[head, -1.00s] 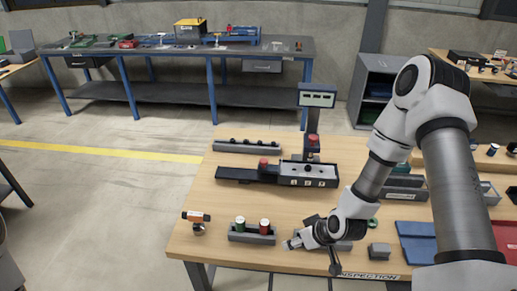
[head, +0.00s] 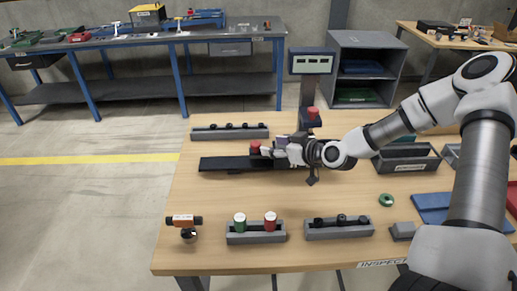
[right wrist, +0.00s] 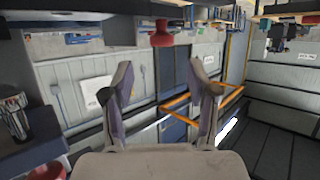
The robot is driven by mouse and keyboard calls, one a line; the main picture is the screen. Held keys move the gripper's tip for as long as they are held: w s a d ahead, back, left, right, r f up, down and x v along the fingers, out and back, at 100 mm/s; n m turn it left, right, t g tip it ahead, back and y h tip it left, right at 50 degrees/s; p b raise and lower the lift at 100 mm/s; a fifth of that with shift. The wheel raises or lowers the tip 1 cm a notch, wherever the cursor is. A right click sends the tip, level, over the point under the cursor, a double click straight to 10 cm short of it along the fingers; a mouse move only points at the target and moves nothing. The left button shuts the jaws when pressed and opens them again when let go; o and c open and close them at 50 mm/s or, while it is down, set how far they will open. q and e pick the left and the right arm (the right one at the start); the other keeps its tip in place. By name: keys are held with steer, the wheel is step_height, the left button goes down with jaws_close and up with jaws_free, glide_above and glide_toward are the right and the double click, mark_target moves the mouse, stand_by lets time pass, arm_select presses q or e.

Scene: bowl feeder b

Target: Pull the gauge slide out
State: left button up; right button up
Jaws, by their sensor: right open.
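The gauge (head: 335,151) is a dark block fixture at the table's middle, partly hidden by my right gripper and arm. Its flat black slide (head: 222,163) lies to the left, with a red knob (head: 255,147) near where it meets the block. My right gripper (head: 268,150) is just right of the knob, its fingers pointing left. In the right wrist view, the gripper (right wrist: 163,82) is open and empty. A red knob (right wrist: 162,36) shows upside down beyond the fingertips, lined up between them. My left gripper is not in view.
A display on a post (head: 312,64) stands behind the gauge. A grey rack (head: 230,132) lies behind the slide. Table left of the slide is clear.

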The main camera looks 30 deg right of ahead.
mark_target(257, 144)
steer(key=x, duration=0.7)
steer(key=shift+a+f+b, duration=0.15)
steer(key=shift+a+b, duration=0.05)
steer(key=shift+b, duration=0.15)
steer(key=shift+s, duration=0.2)
steer(key=shift+w, duration=0.15)
jaws_close()
